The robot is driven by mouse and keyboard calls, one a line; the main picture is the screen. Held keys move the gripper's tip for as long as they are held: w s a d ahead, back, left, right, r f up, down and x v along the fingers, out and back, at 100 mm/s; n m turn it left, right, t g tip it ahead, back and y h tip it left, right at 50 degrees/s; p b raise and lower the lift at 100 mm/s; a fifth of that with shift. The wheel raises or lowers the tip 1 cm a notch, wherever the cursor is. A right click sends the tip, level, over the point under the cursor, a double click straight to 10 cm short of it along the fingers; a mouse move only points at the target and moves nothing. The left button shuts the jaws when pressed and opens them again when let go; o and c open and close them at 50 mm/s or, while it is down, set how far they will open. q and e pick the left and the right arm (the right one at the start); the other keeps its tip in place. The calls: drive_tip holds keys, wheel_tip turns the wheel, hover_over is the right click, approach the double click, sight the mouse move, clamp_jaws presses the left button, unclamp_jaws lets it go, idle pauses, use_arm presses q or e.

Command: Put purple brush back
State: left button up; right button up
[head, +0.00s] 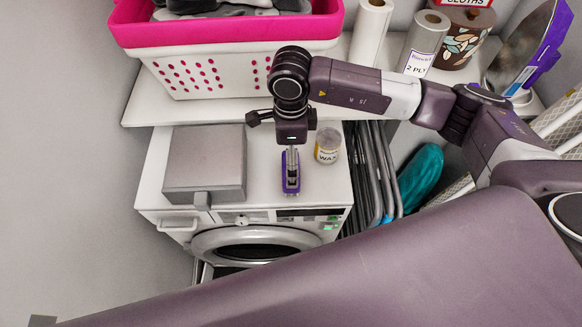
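The purple brush (291,184) is a small purple item with grey parts. It is over the front part of the white dryer's top (322,188); I cannot tell whether it touches the top. My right gripper (290,160) points down from the arm that comes in from the right, directly above and against the brush in the picture. The narrow grey parts between gripper body and brush overlap, so whether the fingers are shut on it is unclear. My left gripper is not in view.
A grey metal box (205,160) stands left of the brush, and a yellow-labelled wax jar (328,146) right of it. A shelf (150,103) behind holds a pink-and-white basket (215,75) and paper rolls (371,30). Folded racks (372,170) stand right of the dryer.

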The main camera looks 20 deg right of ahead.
wheel_tip(320, 180, up, 7)
drive_tip(key=b, duration=0.1)
drive_tip(key=shift+f+b, duration=0.2)
drive_tip(key=shift+b, duration=0.2)
drive_tip(key=shift+f, duration=0.1)
